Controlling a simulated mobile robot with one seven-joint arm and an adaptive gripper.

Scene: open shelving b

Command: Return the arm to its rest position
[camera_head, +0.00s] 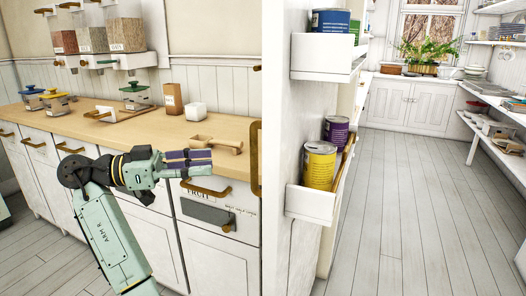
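My arm (115,236) is pale green and reaches up from the bottom left of the head view. My gripper (198,162) points right, in front of the counter's front edge and above the drawer fronts. Its fingers look close together, with dark purple and pale green parts. I cannot tell whether there is a gap between them. No object shows clearly in the gripper.
The wooden counter (150,128) holds jars, a brown block (173,98), a white cup (195,111) and a wooden scoop (216,145) near the gripper. A white partition (287,120) with can shelves stands right. Floor (425,200) beyond is clear.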

